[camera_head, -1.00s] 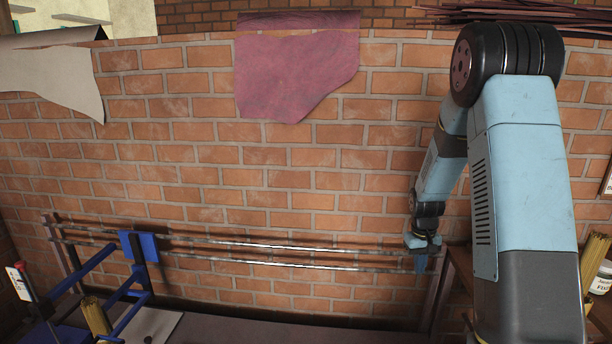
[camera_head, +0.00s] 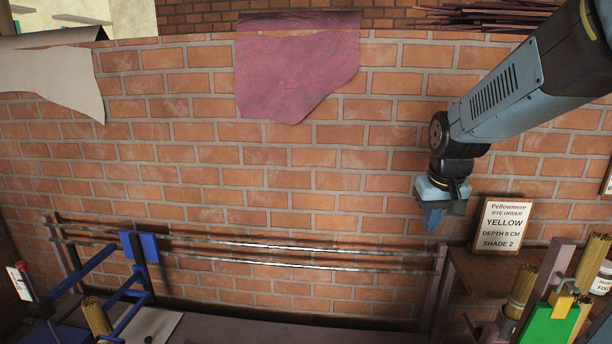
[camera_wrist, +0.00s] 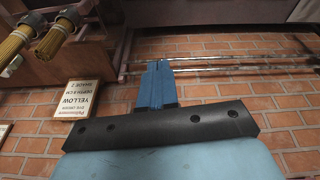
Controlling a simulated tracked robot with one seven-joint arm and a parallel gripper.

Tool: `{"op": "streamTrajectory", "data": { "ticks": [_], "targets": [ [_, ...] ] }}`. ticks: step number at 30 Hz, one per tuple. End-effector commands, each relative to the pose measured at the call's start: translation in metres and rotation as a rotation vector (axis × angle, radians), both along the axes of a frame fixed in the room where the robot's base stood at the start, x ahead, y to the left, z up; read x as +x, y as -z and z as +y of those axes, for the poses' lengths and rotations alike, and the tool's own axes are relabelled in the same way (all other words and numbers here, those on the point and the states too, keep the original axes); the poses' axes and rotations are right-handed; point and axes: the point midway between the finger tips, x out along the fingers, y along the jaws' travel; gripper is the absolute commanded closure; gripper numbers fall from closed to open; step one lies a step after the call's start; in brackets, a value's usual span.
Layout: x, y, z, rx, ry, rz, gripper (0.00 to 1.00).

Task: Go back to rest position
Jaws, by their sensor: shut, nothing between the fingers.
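My gripper (camera_head: 432,217) hangs in front of the brick wall at the right of the head view, above the right end of the metal rails. Its blue fingers point down. In the wrist view the fingers (camera_wrist: 156,86) are together with nothing between them. My gripper touches nothing that I can see.
Two metal rails (camera_head: 270,248) run along the wall. A framed dye order sign (camera_head: 502,227) stands on a brown shelf (camera_head: 480,275) at right, near bundles of yellow sticks (camera_head: 522,290) and a green block (camera_head: 550,322). A blue frame (camera_head: 125,305) stands at lower left.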

Motion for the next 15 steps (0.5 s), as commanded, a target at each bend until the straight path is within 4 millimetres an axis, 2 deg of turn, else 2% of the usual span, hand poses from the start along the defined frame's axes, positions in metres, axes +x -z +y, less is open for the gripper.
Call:
{"op": "streamTrajectory", "data": {
  "ticks": [1,6,15],
  "targets": [
    [-0.011,-0.009,0.003,0.002,0.000,-0.021,1.00],
    [-0.048,-0.030,0.012,0.011,0.001,-0.070,1.00],
    [-0.112,-0.054,0.026,0.027,0.001,-0.155,1.00]
  ]
}}
